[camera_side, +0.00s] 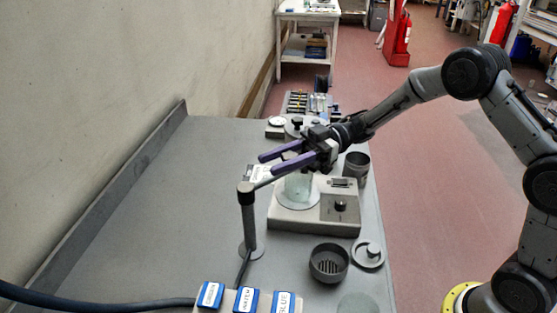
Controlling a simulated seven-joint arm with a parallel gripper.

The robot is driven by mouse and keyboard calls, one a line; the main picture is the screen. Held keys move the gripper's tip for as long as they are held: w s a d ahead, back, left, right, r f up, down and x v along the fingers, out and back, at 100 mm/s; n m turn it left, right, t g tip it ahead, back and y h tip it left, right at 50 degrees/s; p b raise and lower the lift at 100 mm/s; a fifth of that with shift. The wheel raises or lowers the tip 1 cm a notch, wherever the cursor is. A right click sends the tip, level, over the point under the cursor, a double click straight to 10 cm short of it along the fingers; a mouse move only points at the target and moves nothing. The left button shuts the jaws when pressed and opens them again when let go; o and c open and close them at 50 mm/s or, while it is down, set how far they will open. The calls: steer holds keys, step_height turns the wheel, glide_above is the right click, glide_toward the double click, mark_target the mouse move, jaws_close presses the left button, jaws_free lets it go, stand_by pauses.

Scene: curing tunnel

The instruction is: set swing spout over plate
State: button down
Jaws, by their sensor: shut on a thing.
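The swing spout (248,216) is a grey upright post on a round base, with a thin arm reaching right from its dark top. My gripper (269,165), with two purple fingers, is at this arm and shut on it; the fingers partly hide the contact. The plate (287,203) is a pale round disc on top of a light grey bench instrument (290,220). A translucent greenish beaker (298,187) stands on the plate. The spout's arm reaches toward the space above the beaker and plate; its outlet is hidden by my gripper.
A dark cup with a slotted bottom (329,263) and a round lid (368,254) stand in front of the instrument. A dark metal cup (356,166) is behind it. Blue-labelled blocks (245,300) sit at the front edge. The left bench top is clear, up to a raised edge.

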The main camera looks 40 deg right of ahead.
steer(key=shift+c, duration=2.3)
jaws_free()
steer(key=s+d, duration=0.1)
steer(key=d, duration=1.2)
steer(key=shift+d, duration=0.35)
steer(key=shift+s, duration=0.1)
steer(key=shift+c, duration=0.2)
